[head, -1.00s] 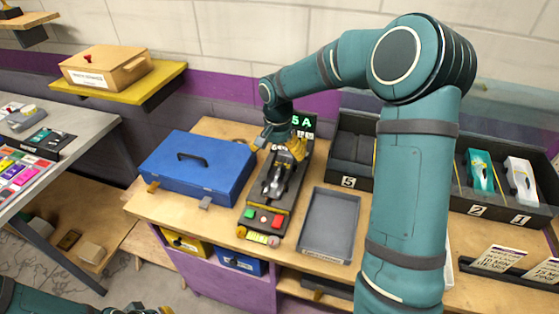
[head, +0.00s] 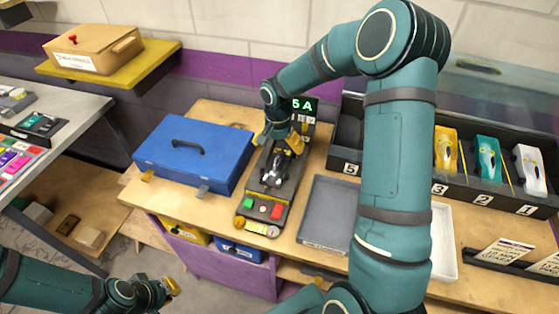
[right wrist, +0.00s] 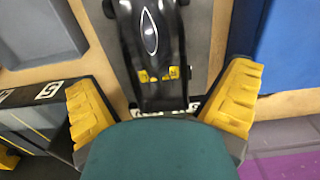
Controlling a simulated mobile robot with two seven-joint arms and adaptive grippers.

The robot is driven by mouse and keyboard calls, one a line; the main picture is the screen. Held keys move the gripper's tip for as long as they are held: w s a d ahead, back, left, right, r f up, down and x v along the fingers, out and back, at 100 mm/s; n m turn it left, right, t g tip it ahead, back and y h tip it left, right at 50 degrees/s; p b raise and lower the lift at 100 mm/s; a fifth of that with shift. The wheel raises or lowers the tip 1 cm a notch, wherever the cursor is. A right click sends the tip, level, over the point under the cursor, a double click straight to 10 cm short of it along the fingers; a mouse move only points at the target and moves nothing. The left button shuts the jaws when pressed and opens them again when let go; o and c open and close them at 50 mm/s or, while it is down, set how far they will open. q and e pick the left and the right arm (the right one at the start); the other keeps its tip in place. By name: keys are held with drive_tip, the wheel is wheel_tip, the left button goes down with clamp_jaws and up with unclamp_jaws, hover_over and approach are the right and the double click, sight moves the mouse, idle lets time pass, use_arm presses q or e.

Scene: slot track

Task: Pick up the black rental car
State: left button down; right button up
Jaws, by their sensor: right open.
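The black car (head: 277,168) sits on a dark test stand (head: 262,206) with a green and a red button and a lit "5 A" display. My right gripper (head: 279,141) is above the far part of the stand, its yellow fingers open at the car's far end. In the right wrist view the glossy black car (right wrist: 150,55) lies between the open fingers (right wrist: 160,106), with gaps on both sides.
A blue case (head: 195,158) stands close left of the stand, and a grey tray (head: 327,213) lies to its right. A numbered black rack (head: 467,199) at the back right holds yellow, teal and white cars. My right arm covers the middle of the bench.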

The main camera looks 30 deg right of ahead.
sight(280, 154)
drive_tip(key=shift+s+d+f, duration=0.1)
drive_tip(key=shift+s+f, duration=0.05)
drive_tip(key=shift+f, duration=1.2)
drive_tip(key=shift+s+f, duration=0.1)
drive_tip(key=shift+f, duration=1.2)
drive_tip(key=c, duration=1.2)
drive_tip(key=shift+c, duration=0.2)
